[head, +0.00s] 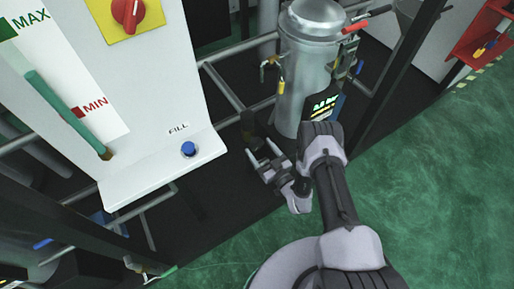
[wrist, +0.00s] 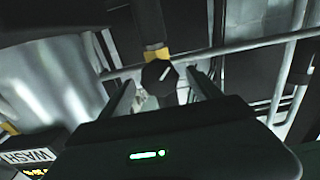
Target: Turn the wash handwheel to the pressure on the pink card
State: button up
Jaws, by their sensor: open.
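In the wrist view a dark round knob (wrist: 160,77) with a white mark, which looks like the wash handwheel, sits before a brass-coloured fitting (wrist: 155,53). My gripper (head: 261,150) is open in the head view, below and left of the steel vessel. In the wrist view its two fingers stand left and right of the knob; I cannot tell whether they touch it. A WASH label (wrist: 28,156) shows at the lower left, above a partly cut-off lit display. I see no pink card.
The steel vessel (head: 306,65) stands behind my gripper. A white panel with a FILL button (head: 188,149) and a MIN/MAX level tube (head: 65,112) is at the left. Grey pipes (head: 225,82) run between. Green floor is open at the lower right.

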jog(key=shift+x, duration=1.3)
jog(key=c, duration=1.4)
jog(key=n+p, duration=0.1)
jog(key=n, duration=0.2)
jog(key=shift+r, duration=0.1)
jog(key=shift+o, duration=0.2)
jog(key=n+p, duration=0.1)
jog(key=n, duration=0.3)
jog(key=shift+s+n, duration=0.1)
jog(key=shift+n, duration=0.3)
jog(key=n+p, duration=0.1)
jog(key=n, duration=0.3)
jog(key=shift+p, duration=0.35)
jog(key=shift+n+p, duration=0.45)
jog(key=shift+n, duration=1.55)
